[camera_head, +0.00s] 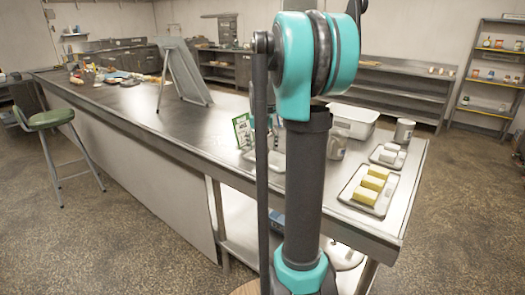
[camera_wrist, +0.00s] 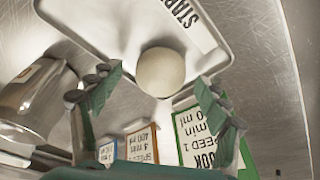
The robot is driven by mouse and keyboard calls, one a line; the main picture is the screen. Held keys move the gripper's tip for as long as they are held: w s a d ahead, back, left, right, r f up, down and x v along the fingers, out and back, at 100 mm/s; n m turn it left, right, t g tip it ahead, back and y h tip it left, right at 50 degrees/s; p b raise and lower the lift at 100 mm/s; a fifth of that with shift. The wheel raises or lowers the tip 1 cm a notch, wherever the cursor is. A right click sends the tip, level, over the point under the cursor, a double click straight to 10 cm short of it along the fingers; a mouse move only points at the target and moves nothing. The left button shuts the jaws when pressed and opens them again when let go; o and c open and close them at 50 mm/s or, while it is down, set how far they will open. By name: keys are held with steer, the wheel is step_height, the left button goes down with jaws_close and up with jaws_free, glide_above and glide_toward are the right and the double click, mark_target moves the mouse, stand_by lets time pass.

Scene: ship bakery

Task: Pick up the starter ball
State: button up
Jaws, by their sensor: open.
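The starter ball (camera_wrist: 161,72) is pale, cream and round. In the wrist view it sits on a light metal tray (camera_wrist: 100,38) beside a white label that begins "STAR". My gripper (camera_wrist: 158,76) is open, with one finger on each side of the ball in the picture and a visible gap on both sides. How far the fingertips are above the ball I cannot tell. In the head view my arm stands in front, and I cannot make out the ball there.
A metal can (camera_wrist: 28,100) stands left of the fingers. A green-edged card (camera_wrist: 198,138), an orange card (camera_wrist: 142,146) and a blue card (camera_wrist: 107,153) are close by. The counter (camera_head: 135,105) also carries a tray of yellow blocks (camera_head: 372,178) and a white bin (camera_head: 352,121).

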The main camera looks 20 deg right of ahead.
steer(key=shift+c, duration=0.4)
steer(key=c, duration=1.2)
steer(key=shift+r, duration=0.1)
step_height(320, 180, up, 20)
steer(key=shift+f, duration=0.1)
